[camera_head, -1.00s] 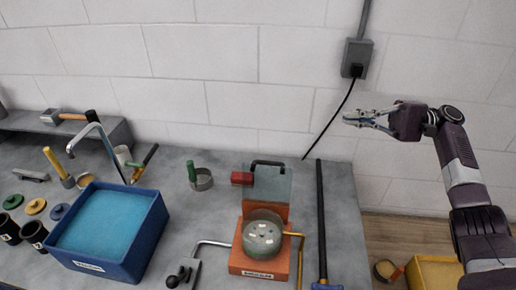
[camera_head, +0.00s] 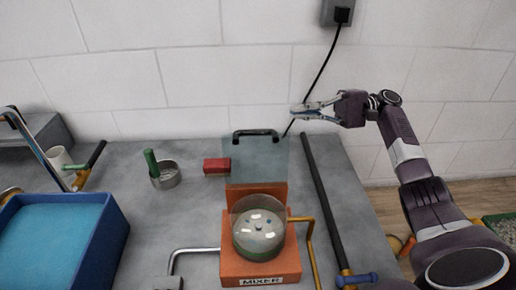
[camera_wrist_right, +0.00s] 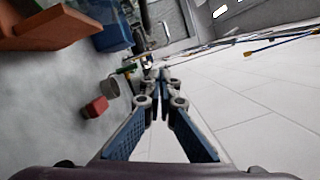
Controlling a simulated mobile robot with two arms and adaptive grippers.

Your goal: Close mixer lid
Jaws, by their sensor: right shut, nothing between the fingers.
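The orange mixer (camera_head: 254,262) stands on the grey bench, with a clear round bowl (camera_head: 258,236) on top holding a few pale pieces. Its translucent lid (camera_head: 254,165) stands raised behind the bowl, with a dark handle (camera_head: 256,132) along its top edge. The mixer is open. My right gripper (camera_head: 298,111) is above and to the right of the lid handle, apart from it, with its fingers shut and empty. The fingers also show in the right wrist view (camera_wrist_right: 160,80). My left gripper is not in view.
A red block (camera_head: 216,166) sits left of the lid, and a metal cup (camera_head: 165,175) with a green handle stands farther left. A blue bin (camera_head: 115,240) is at left. A dark bar (camera_head: 322,200) lies right of the mixer. A cable hangs behind my gripper.

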